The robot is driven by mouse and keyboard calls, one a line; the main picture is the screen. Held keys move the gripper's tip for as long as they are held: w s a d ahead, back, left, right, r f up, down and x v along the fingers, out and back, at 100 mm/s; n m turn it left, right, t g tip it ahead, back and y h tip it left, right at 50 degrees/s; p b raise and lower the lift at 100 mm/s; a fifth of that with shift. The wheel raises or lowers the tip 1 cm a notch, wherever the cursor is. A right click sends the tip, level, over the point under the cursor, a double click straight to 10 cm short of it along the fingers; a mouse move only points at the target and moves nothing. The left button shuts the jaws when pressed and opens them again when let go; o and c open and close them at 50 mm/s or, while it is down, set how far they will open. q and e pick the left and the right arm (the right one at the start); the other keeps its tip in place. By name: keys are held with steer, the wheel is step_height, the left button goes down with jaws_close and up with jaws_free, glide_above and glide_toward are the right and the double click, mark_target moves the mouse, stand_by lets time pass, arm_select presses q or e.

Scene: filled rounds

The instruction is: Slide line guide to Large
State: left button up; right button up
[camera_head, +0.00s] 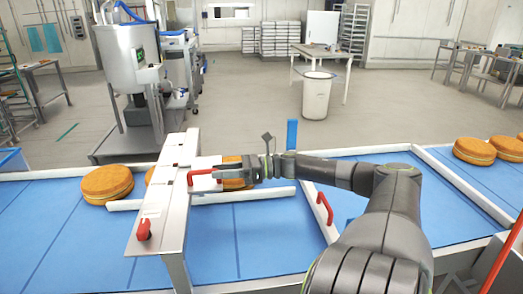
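A white metal bridge (160,215) stands across the blue conveyor, left of the middle. A slide with a red handle (203,174) sits on its right side, and a red knob (144,230) is on its near end. White guide rails (240,195) run along the belt below. No size marking is readable. My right arm reaches in from the lower right. My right gripper (226,173) points left, with its fingers at the red handle. Whether they are closed on it is too small to tell. My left gripper is out of view.
Round orange-brown filled rounds (107,184) lie on the belt (60,230), one partly behind the bridge and others at far right (474,151). A second red handle (324,208) is on a white rail right of the bridge. A steel mixer (130,60) stands behind.

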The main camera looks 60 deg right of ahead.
steer(key=p+v, duration=0.1)
steer(key=v, duration=1.1)
steer(key=shift+d, duration=0.1)
